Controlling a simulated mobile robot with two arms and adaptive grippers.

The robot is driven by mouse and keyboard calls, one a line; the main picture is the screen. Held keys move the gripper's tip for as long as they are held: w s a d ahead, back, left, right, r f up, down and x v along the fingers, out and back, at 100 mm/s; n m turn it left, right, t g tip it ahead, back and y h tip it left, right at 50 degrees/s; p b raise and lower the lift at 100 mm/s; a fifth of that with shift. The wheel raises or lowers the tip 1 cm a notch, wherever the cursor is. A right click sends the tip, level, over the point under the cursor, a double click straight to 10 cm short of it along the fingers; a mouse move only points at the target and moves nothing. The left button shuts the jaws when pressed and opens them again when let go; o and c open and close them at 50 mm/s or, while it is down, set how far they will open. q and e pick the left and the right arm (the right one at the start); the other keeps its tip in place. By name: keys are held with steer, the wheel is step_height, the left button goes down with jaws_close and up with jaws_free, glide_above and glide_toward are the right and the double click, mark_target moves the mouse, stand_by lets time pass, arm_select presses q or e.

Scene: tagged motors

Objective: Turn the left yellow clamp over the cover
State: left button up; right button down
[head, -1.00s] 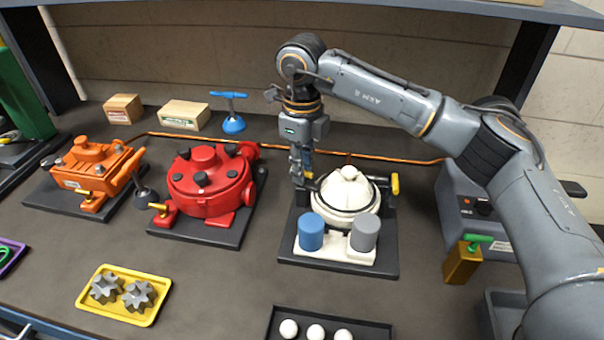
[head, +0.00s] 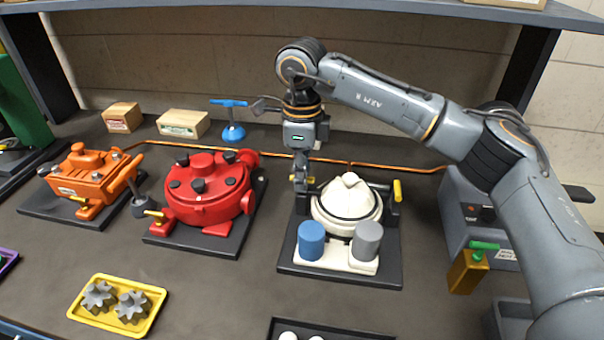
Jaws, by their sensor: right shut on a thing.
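The white domed cover (head: 347,200) sits in a white machine body on a black base plate (head: 392,270). The right yellow clamp (head: 397,190) stands upright on its black post, at the right of the cover. My right gripper (head: 300,184) points down at the left of the cover, with its fingers closed around the left yellow clamp. Only a small yellow bit of that clamp (head: 293,178) shows; the fingers hide the rest, so its exact angle is hard to tell. My left gripper is out of view.
A blue cylinder (head: 311,240) and a grey cylinder (head: 366,241) stand in front of the cover. A red machine (head: 208,188) is to the left, an orange one (head: 92,174) farther left. A grey box (head: 477,210) stands right. An orange cable runs behind.

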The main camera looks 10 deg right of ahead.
steer(key=c, duration=1.3)
jaws_free()
step_height(320, 180, up, 12)
steer(key=shift+r, duration=0.1)
